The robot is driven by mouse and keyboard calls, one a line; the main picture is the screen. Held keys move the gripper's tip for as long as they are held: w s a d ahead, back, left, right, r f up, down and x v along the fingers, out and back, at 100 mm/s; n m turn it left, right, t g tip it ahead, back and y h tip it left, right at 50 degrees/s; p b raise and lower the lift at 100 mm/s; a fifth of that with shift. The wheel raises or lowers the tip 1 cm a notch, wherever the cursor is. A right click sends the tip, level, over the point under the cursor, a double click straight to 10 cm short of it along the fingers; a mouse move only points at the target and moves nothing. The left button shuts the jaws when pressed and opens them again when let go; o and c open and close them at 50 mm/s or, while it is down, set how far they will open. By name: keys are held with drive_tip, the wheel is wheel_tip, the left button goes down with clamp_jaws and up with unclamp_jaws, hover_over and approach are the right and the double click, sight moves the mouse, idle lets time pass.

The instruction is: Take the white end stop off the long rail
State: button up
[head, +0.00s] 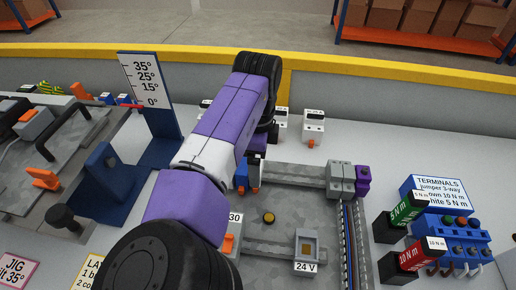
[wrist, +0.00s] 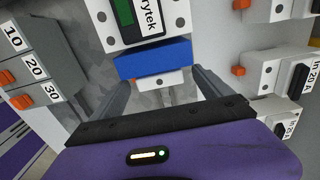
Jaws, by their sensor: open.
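In the wrist view my gripper (wrist: 158,82) is open, its two dark fingers spread on either side of a small white block with a dark screw hole, which looks like the white end stop (wrist: 146,81). The block lies against a blue block (wrist: 153,58), with a white device with a green display beyond it. I cannot tell whether the fingers touch the end stop. In the head view the long rail (head: 295,172) runs right from behind my arm.
Grey blocks (head: 341,178) and a purple block (head: 363,181) sit at the rail's right end. White breakers (wrist: 268,72) with orange tabs stand right of my gripper. A grey block marked 10, 20, 30 (wrist: 30,65) stands left. An angle gauge (head: 145,80) stands left of my arm.

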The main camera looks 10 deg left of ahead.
drive_tip(key=shift+f, duration=0.65)
drive_tip(key=c, duration=1.7)
drive_tip(key=shift+o, duration=0.2)
drive_tip(key=shift+r, duration=0.1)
drive_tip(key=shift+r+p, duration=0.75)
drive_tip(key=shift+p, duration=0.1)
drive_tip(key=shift+r+p, duration=1.85)
drive_tip(key=shift+r, duration=0.25)
